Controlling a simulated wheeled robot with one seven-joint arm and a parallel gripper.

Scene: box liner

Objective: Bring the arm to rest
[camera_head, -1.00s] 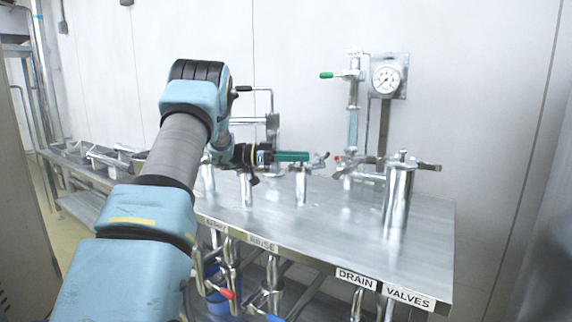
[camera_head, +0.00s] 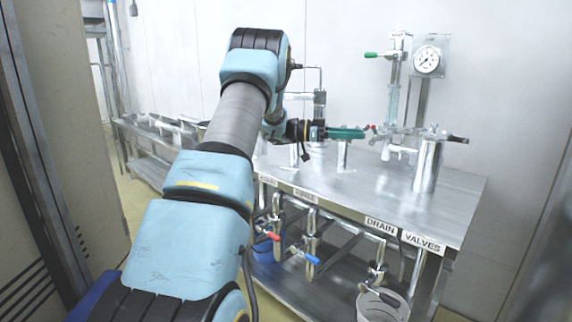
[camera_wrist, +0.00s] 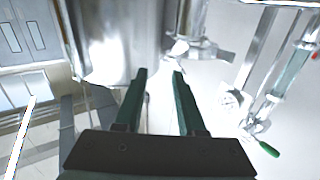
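My arm stretches forward over the metal table (camera_head: 390,205) in the head view, bent at the elbow. My gripper (camera_head: 362,132) is at its far end, with its green fingers pointing right above the tabletop. In the wrist view the two dark green fingers of my gripper (camera_wrist: 159,74) stand apart with nothing held between them. A shiny metal canister (camera_wrist: 115,40) shows beyond the left finger in the wrist view. It appears to be the upright canister (camera_head: 428,168) at the right of the table.
A pressure gauge (camera_head: 427,61) and a green-handled valve pipe (camera_head: 396,72) stand by the wall behind the table. Red and blue valve handles hang under the front edge. A white bucket (camera_head: 382,304) sits below. A cabinet (camera_head: 75,130) stands close at left.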

